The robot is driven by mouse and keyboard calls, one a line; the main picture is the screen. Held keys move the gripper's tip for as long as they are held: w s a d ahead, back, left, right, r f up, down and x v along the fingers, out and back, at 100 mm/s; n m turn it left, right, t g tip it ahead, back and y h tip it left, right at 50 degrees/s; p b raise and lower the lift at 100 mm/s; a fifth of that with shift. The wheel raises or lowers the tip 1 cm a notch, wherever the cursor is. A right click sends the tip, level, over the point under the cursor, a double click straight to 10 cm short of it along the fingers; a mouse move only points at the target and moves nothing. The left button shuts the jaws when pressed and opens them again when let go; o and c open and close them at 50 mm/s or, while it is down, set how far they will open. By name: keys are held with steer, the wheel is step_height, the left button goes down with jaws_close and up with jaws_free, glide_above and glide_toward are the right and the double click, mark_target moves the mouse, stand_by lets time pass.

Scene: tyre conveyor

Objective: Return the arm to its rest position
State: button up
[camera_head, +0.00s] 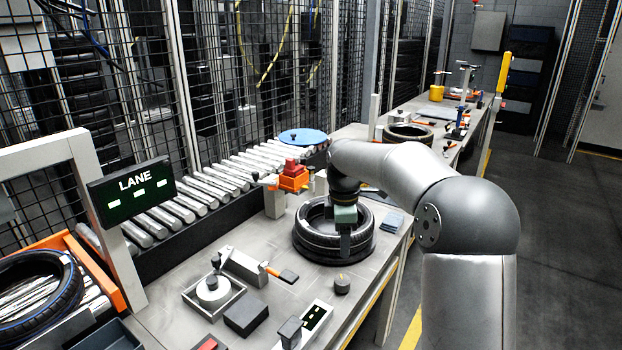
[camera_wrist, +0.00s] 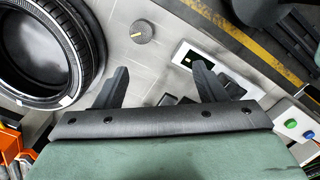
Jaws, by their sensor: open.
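My gripper (camera_head: 346,243) hangs from my grey arm over the right side of a black tyre lying flat on the workbench in the head view. In the wrist view my gripper (camera_wrist: 163,88) shows two dark fingers spread apart with nothing between them. The tyre (camera_head: 318,250) also shows at the upper left of the wrist view (camera_wrist: 83,55), apart from the fingers. Part of the tyre is hidden behind my gripper in the head view.
A black knob (camera_head: 342,284) and a device with a display (camera_head: 316,316) stand near the front edge. A roller conveyor (camera_head: 190,205) runs behind the bench, with a LANE sign (camera_head: 131,194) at left. Another tyre (camera_head: 408,133) lies farther back. The aisle floor (camera_head: 560,230) at right is clear.

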steer(key=s+f+m, duration=0.2)
steer(key=s+m, duration=0.6)
steer(key=s, duration=0.9)
steer(key=s+f+m, duration=0.3)
steer(key=s+m, duration=0.5)
steer(key=s, duration=0.9)
steer(key=shift+s+y, duration=0.3)
steer(key=shift+s, duration=0.05)
